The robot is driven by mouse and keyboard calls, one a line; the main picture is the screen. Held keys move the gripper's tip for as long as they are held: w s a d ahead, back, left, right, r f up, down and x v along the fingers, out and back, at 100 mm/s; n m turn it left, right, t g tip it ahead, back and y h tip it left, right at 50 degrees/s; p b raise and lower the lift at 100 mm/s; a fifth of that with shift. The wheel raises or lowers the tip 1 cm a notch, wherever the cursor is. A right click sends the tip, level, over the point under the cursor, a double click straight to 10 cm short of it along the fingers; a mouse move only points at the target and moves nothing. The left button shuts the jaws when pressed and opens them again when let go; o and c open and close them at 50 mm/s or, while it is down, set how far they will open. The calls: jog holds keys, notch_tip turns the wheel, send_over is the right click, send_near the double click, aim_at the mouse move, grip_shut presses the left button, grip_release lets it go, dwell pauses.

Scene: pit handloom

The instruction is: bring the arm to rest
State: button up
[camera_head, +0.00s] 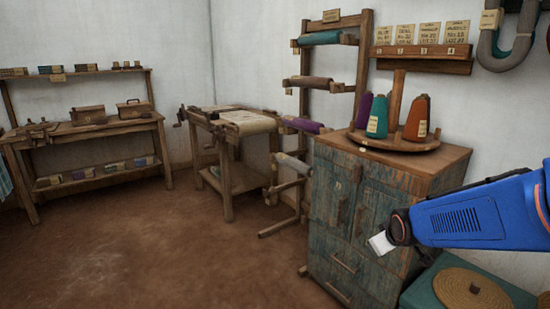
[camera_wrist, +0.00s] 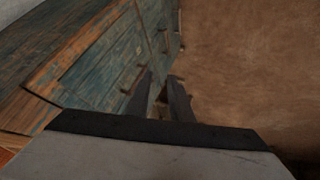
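My gripper (camera_wrist: 161,76) shows in the wrist view as two dark fingers with a gap between them. It is open and I see nothing held in it. In the head view my blue arm comes in from the right edge, and its pale end (camera_head: 381,243) is in front of the worn blue-green cabinet (camera_head: 340,215); the fingers cannot be made out there. The cabinet also shows in the wrist view (camera_wrist: 105,62), to the left of the fingers. I cannot tell the exact distance between gripper and cabinet.
A round wooden stand (camera_head: 395,142) with thread cones tops the cabinet. A teal box (camera_head: 427,290) with a woven round lid (camera_head: 470,290) sits below my arm. A roller rack (camera_head: 361,70), a small loom table (camera_head: 227,150) and a workbench (camera_head: 85,130) stand behind. The brown floor (camera_head: 160,245) is clear.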

jog(key=s+a+r+m+g, duration=0.1)
jog(key=s+r+m, duration=0.1)
jog(key=s, duration=1.2)
jog(key=s+a+r+m+g, duration=0.1)
jog(key=s+r+m+g, duration=0.1)
jog(key=s, duration=1.2)
jog(key=shift+s+a+r+m+g+y, duration=0.25)
jog(key=shift+r+m+g+y, duration=0.05)
jog(key=shift+m, duration=0.2)
